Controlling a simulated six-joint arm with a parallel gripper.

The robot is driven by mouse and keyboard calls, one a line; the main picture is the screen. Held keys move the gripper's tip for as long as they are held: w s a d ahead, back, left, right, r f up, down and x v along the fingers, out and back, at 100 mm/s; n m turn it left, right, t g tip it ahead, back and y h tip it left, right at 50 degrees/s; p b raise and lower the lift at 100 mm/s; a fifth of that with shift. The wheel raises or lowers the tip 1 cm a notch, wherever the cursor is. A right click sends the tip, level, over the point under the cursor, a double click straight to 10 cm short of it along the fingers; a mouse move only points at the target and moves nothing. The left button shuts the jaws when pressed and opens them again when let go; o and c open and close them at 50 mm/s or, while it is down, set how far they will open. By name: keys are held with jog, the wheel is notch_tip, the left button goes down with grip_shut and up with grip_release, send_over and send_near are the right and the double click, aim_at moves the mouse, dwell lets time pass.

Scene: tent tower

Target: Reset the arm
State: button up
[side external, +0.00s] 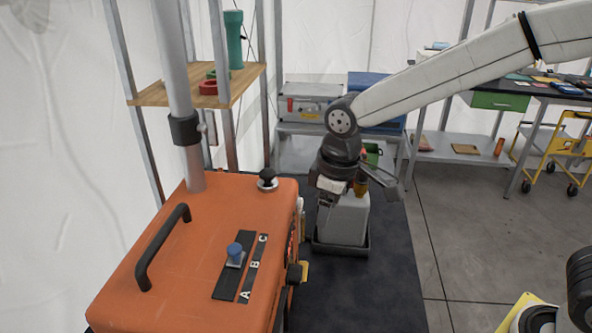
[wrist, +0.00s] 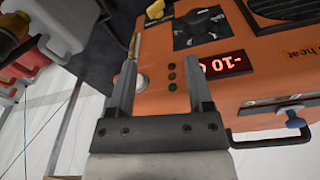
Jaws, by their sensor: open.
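My gripper (wrist: 162,78) is open in the wrist view, its two grey fingers apart with nothing between them. In the wrist view the orange box (wrist: 240,82) lies beyond the fingertips, with a red display (wrist: 225,63) reading about -10. I cannot tell from these frames whether the fingertips touch anything.
The box carries a black handle (side external: 163,247), a blue selector knob (side external: 235,252) marked A, B, C, and a metal pole (side external: 178,90). Behind are a wooden shelf (side external: 205,88), metal cases (side external: 300,106) and a workbench (side external: 500,101).

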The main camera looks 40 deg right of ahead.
jog(key=s+d+f+m, duration=0.3)
jog(key=s+d+f, duration=0.1)
jog(key=s+d, duration=0.1)
jog(key=s+d+f+m+t, duration=0.1)
jog(key=s+d+f+m, duration=0.2)
jog(key=d, duration=0.4)
jog(key=shift+s+d+f, duration=0.4)
jog(key=shift+s+f, duration=0.3)
jog(key=shift+s, duration=0.2)
dwell(0.7)
